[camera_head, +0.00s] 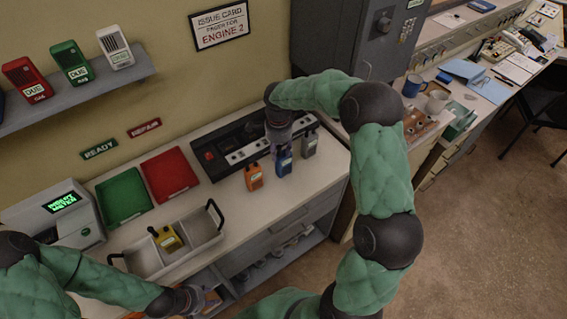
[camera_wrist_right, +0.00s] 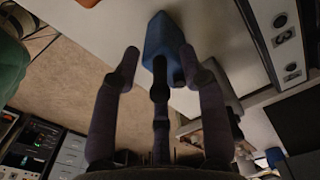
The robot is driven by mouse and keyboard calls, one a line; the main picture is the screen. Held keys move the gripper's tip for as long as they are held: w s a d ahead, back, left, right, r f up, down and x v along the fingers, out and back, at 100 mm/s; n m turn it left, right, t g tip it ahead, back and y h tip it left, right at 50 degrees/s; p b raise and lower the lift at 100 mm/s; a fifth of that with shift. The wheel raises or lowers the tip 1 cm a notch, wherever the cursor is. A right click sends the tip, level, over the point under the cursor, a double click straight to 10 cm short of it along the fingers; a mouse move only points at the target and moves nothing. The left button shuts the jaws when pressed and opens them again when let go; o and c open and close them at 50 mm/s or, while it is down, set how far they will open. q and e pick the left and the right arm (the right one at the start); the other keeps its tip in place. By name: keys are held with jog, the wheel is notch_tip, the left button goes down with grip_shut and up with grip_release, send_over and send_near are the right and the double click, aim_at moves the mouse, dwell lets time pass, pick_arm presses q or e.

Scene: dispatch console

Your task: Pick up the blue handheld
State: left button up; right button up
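The blue handheld (camera_head: 284,163) stands upright on the white counter, between an orange handheld (camera_head: 254,178) and a grey handheld (camera_head: 310,144). My right gripper (camera_head: 279,143) is right above and against its upper part, partly covering it. In the right wrist view the blue handheld (camera_wrist_right: 165,35) lies at and between the spread fingertips of my right gripper (camera_wrist_right: 160,58). A gap shows beside the left finger, so the gripper looks open.
A charger strip (camera_head: 240,145) lies behind the handhelds. A green tray (camera_head: 124,198), a red tray (camera_head: 170,174) and a grey carrier (camera_head: 205,232) with a yellow handheld (camera_head: 168,239) are to the left. A wall shelf (camera_head: 130,74) holds several more devices.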

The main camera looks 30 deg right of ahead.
grip_shut()
jog(key=shift+r, duration=0.1)
